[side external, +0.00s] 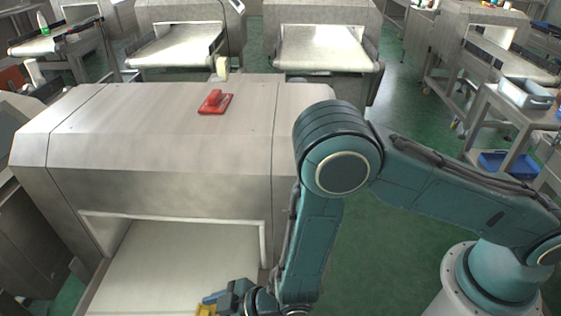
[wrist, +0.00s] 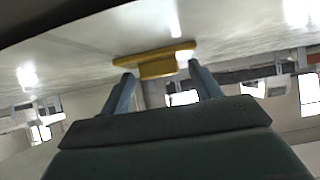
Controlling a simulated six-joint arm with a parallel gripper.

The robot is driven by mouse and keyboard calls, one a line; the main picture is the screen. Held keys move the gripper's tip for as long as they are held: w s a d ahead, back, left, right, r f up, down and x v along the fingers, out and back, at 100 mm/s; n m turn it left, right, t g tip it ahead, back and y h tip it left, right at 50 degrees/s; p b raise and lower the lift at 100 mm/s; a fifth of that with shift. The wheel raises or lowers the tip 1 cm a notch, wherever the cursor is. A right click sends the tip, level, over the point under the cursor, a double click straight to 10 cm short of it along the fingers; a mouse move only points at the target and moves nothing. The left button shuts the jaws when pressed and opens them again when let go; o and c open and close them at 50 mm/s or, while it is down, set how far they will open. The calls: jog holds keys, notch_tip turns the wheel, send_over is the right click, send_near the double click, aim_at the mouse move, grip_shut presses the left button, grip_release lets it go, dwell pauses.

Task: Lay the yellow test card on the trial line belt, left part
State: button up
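The yellow test card (wrist: 182,50) is a flat plate with a raised block. In the wrist view, which looks tilted over, it lies against a pale belt surface (wrist: 90,50). In the side external view only a bit of the yellow card (side external: 206,310) shows at the bottom edge, over the near machine's pale belt (side external: 170,265). My gripper (wrist: 162,72) is open, its two blue-grey fingers apart, with the card's block just beyond and between the tips. In the side external view my gripper (side external: 216,298) is partly cut off by the bottom edge.
A red card with a handle (side external: 215,103) lies on top of the near machine's steel housing (side external: 150,130). The housing's tunnel opening stands behind the belt. Other belts (side external: 320,48) stand at the back. A trolley with a blue tray (side external: 508,162) is at right.

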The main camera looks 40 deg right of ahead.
jog(key=shift+r, duration=0.15)
jog(key=shift+s+d+r, duration=0.2)
jog(key=shift+r, duration=0.05)
jog(key=v, duration=1.1)
jog(key=shift+r, duration=0.1)
dwell(0.5)
